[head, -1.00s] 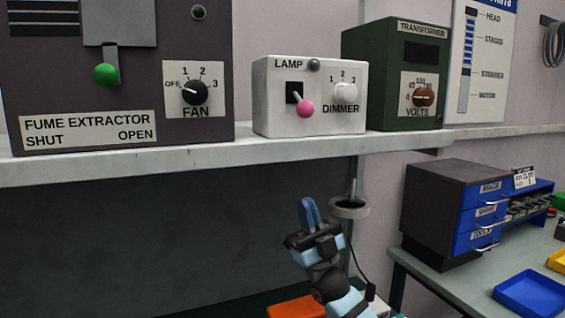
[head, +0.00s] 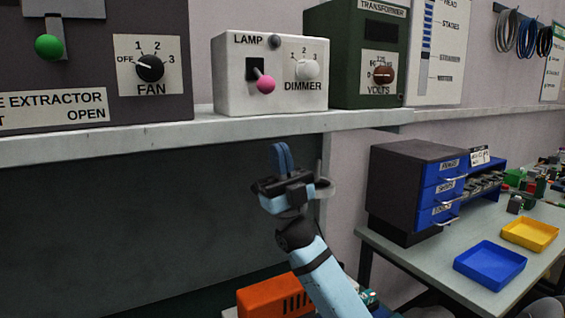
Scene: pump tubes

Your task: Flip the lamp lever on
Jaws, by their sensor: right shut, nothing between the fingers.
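The white lamp box (head: 235,97) stands on the shelf. Its lever has a pink ball knob (head: 265,85) that sticks out to the lower right of a black slot. A dark grey indicator (head: 274,42) sits at the top of the box, next to the LAMP label. My right gripper (head: 283,158) is below the shelf edge, under the lamp box and apart from the lever. Its blue fingers point up and are shut with nothing between them. My left gripper is not in view.
The shelf (head: 225,128) runs across above my gripper. The fume extractor panel (head: 150,105) is left of the lamp box and the green transformer (head: 345,45) is right of it. A drawer cabinet (head: 402,190) and trays (head: 490,266) stand on the bench at right.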

